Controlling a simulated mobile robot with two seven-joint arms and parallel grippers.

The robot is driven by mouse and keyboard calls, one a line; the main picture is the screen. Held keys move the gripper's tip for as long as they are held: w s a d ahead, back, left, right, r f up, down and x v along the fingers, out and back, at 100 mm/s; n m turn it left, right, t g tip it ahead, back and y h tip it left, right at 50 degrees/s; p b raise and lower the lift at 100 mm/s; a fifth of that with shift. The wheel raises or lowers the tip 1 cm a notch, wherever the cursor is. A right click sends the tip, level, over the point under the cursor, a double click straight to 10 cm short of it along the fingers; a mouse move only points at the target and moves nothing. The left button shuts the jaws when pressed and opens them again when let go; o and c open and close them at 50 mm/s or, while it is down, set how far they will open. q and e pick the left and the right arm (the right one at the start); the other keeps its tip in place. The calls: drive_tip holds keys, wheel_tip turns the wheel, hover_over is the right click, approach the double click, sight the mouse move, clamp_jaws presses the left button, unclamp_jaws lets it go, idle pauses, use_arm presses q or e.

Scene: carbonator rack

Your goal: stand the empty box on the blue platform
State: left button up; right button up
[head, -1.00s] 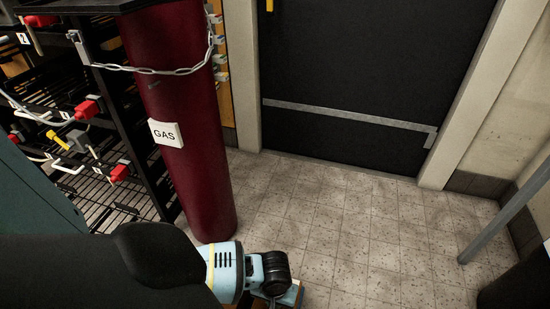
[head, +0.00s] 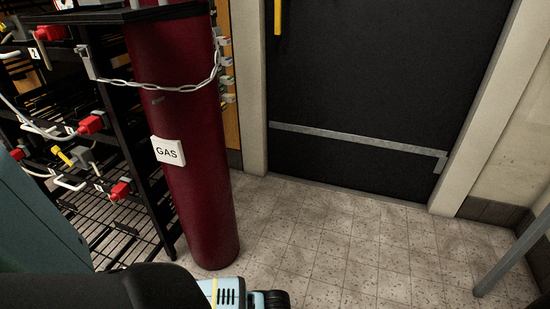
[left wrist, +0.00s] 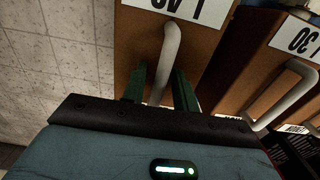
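In the left wrist view my left gripper (left wrist: 160,82) has its two dark green fingers apart, on either side of a pale bar handle (left wrist: 169,52). Small gaps seem to show between handle and fingers. The handle belongs to a brown box (left wrist: 210,52) with a white label, cut off at the top. I cannot tell whether this box is empty. The blue platform is not recognisable in either view. My right gripper is not in view.
A second brown box (left wrist: 245,75) with a handle stands to the right in the wrist view. In the head view, a red gas cylinder (head: 190,150) is chained beside a black wire rack (head: 110,215). A dark door (head: 380,90) stands behind free tiled floor (head: 340,240).

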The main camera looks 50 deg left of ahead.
use_arm(q)
drive_tip(key=shift+o, duration=0.2)
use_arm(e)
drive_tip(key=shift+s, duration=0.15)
